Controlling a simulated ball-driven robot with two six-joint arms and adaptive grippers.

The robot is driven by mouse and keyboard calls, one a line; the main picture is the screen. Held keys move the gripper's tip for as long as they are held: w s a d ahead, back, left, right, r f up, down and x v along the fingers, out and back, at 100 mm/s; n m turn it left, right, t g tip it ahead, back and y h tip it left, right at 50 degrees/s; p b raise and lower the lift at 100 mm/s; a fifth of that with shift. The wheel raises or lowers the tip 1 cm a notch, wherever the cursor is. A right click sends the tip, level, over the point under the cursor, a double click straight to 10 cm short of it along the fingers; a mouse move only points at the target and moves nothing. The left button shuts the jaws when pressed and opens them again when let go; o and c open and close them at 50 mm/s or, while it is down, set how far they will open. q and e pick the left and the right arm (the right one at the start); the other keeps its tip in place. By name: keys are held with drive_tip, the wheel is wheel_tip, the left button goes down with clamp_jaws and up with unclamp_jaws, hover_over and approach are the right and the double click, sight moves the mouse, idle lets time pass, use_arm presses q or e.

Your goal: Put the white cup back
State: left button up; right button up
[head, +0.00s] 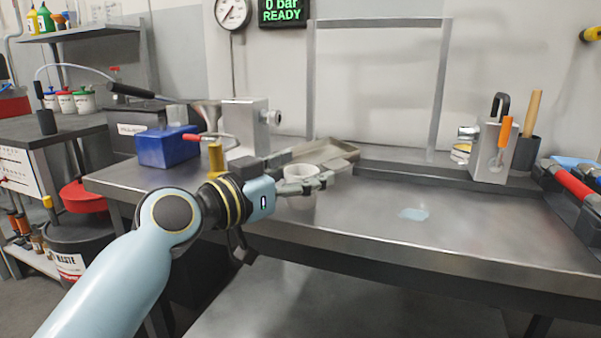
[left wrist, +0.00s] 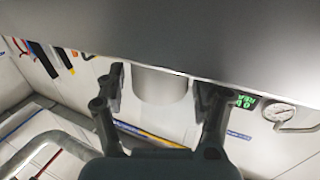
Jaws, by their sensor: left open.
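The white cup (head: 300,170) stands on the steel workbench (head: 345,205) near its left part; only its upper part shows in the head view, behind my fingers. My left gripper (head: 303,184) reaches in from the left, low over the bench, at the cup. In the left wrist view, the cup (left wrist: 162,86) sits between the two open fingers of my left gripper (left wrist: 160,92), with a gap on each side. The wrist view is turned over, with the bench top (left wrist: 180,35) above. My right gripper is out of view.
A beige tray (head: 335,153) lies just behind the cup. A grey block fixture (head: 243,125) and a blue box (head: 167,147) stand to the left. A pale blue patch (head: 413,214) lies on the clear right bench. A tool holder (head: 492,152) stands at the back right.

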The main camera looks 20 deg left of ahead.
use_arm(q)
drive_tip(key=shift+r, duration=0.15)
drive_tip(key=shift+s+a, duration=0.15)
drive_tip(key=shift+s, duration=0.15)
drive_tip(key=v, duration=1.1)
drive_tip(key=shift+s, duration=0.2)
